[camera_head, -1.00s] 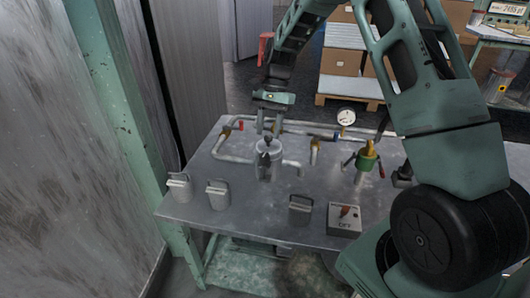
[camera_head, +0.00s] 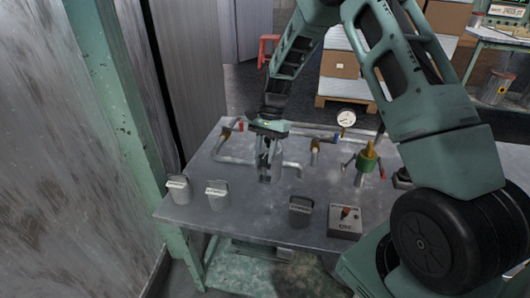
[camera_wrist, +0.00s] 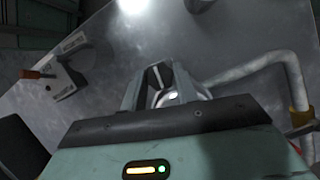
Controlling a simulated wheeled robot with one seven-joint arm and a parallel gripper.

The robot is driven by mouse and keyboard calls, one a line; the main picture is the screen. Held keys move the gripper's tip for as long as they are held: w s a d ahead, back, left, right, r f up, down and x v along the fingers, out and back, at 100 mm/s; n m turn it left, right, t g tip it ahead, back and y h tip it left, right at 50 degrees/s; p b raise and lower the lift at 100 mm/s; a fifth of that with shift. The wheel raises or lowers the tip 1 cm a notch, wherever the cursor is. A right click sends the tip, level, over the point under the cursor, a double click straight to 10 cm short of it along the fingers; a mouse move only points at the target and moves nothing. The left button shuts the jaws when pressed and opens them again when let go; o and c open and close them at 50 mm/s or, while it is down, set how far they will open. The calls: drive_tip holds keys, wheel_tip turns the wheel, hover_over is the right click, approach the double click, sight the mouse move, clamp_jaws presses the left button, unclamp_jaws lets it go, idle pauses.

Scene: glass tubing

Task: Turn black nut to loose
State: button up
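My gripper (camera_head: 267,163) points down over the clear and grey round vessel on the metal table. In the wrist view, its two fingers (camera_wrist: 162,78) stand apart, with a bright rounded part of the vessel (camera_wrist: 171,97) showing between them. The black nut on top of the vessel cannot be made out now; my gripper covers that spot in the head view. I cannot tell whether the fingers touch the nut.
Pipes (camera_head: 235,158) run along the table (camera_head: 250,210), with a pressure gauge (camera_head: 346,118) and a green valve (camera_head: 368,160) to the right. Grey canisters (camera_head: 218,197) and a switch box (camera_head: 345,221) stand along the front. The front middle of the table has bare room.

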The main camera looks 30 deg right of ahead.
drive_tip(key=shift+r+n+p, duration=0.1)
drive_tip(key=shift+n+p, duration=0.2)
drive_tip(key=shift+p, duration=0.1)
drive_tip(key=shift+r+n+g+h+p, duration=0.1)
drive_tip(key=shift+n+g+h+p, duration=0.25)
drive_tip(key=shift+n+p, duration=0.6)
drive_tip(key=n+p, duration=0.1)
drive_tip(key=n, duration=0.1)
drive_tip(key=n+g+h+p, duration=0.1)
drive_tip(key=n, duration=0.1)
drive_tip(key=shift+w+a+n+h+p, duration=0.1)
drive_tip(key=shift+w+n+h+p, duration=0.05)
drive_tip(key=shift+n+h+p, duration=0.15)
drive_tip(key=o, duration=0.7)
drive_tip(key=shift+f, duration=0.2)
drive_tip(key=v, duration=1.7)
drive_tip(key=shift+r, duration=0.25)
